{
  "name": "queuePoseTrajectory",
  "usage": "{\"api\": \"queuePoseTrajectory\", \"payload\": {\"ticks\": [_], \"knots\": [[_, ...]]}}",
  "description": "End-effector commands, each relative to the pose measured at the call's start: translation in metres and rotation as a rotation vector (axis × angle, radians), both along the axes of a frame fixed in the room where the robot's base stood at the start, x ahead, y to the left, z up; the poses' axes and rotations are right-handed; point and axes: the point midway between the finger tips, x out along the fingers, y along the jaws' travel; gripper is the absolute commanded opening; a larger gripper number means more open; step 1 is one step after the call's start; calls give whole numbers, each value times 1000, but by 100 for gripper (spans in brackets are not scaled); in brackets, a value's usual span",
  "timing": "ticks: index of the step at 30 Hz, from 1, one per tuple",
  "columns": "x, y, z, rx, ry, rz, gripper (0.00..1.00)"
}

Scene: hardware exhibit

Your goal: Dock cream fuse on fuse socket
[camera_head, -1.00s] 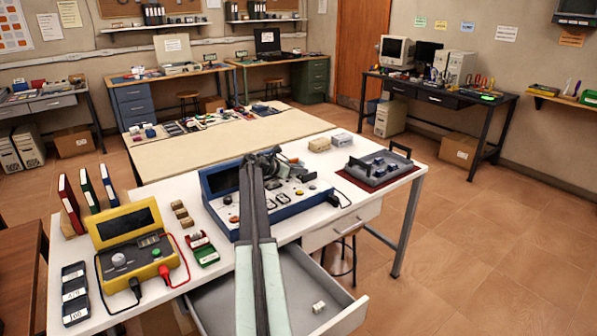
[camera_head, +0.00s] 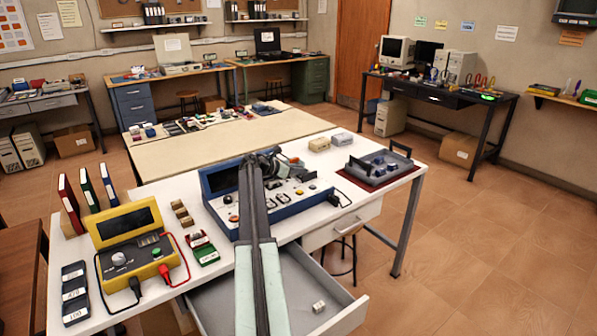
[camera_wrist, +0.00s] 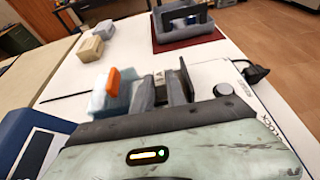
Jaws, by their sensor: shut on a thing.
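My gripper (camera_wrist: 166,90) is over the sloped panel of the blue console (camera_head: 281,211), and it also shows at the end of my arm in the head view (camera_head: 297,167). Its dark fingers are shut on a small pale piece, mostly hidden between them, which I take for the cream fuse. A light-blue piece with an orange top (camera_wrist: 113,82) stands just left of the fingers in the wrist view. I cannot clearly make out the fuse socket or whether the held piece touches it.
A cream box (camera_wrist: 90,48) and a greyish box (camera_wrist: 104,30) stand behind the console. A grey tray (camera_head: 397,176) with handles lies on a dark red mat to the right. A black cable plug (camera_wrist: 256,75) is beside the panel. The open drawer (camera_head: 345,312) holds a small pale item.

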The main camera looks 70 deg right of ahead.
Motion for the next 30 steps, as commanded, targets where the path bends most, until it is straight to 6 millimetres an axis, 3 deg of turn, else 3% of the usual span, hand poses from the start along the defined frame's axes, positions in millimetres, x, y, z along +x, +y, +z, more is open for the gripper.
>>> {"api": "queuePoseTrajectory", "payload": {"ticks": [5,30], "knots": [[0,0,-5,0,0,0,0],[1,0,12,0,0,1,0]]}}
